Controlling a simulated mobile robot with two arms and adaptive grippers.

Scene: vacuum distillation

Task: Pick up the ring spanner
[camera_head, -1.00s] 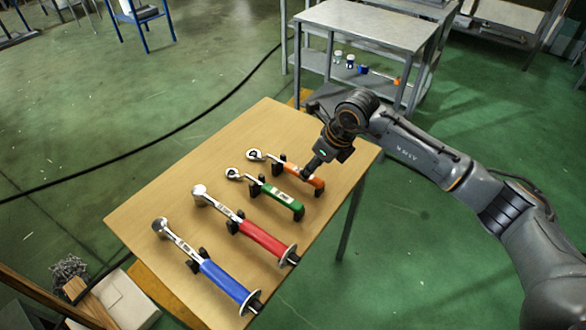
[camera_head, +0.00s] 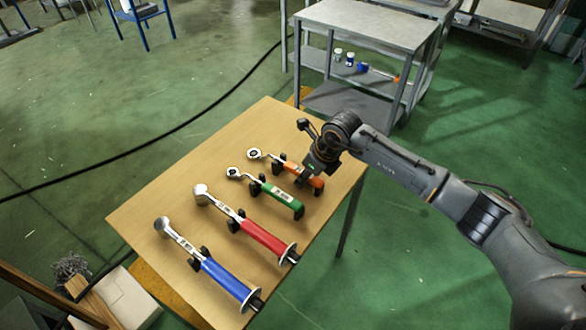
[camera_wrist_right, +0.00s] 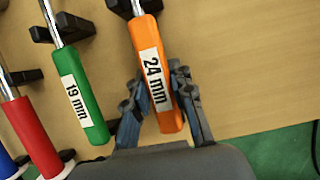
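The ring spanner with the orange handle (camera_head: 317,183) lies across black holders on the wooden table, its ring head pointing to the far left. Its handle, labelled "24 mm" (camera_wrist_right: 154,80), runs between my right gripper's fingers in the right wrist view. My right gripper (camera_head: 304,176) is low over this handle. Its fingers stand open on both sides, with narrow gaps near their bases; contact at the tips is unclear. A similar green spanner (camera_head: 280,197), labelled "19 mm" (camera_wrist_right: 78,98), lies beside it. My left gripper is not in view.
A red-handled wrench (camera_head: 262,238) and a blue-handled wrench (camera_head: 224,279) lie nearer on the wooden table (camera_head: 150,195), also on black holders. A grey shelf table (camera_head: 370,22) with small bottles stands behind. The table's far left part is clear.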

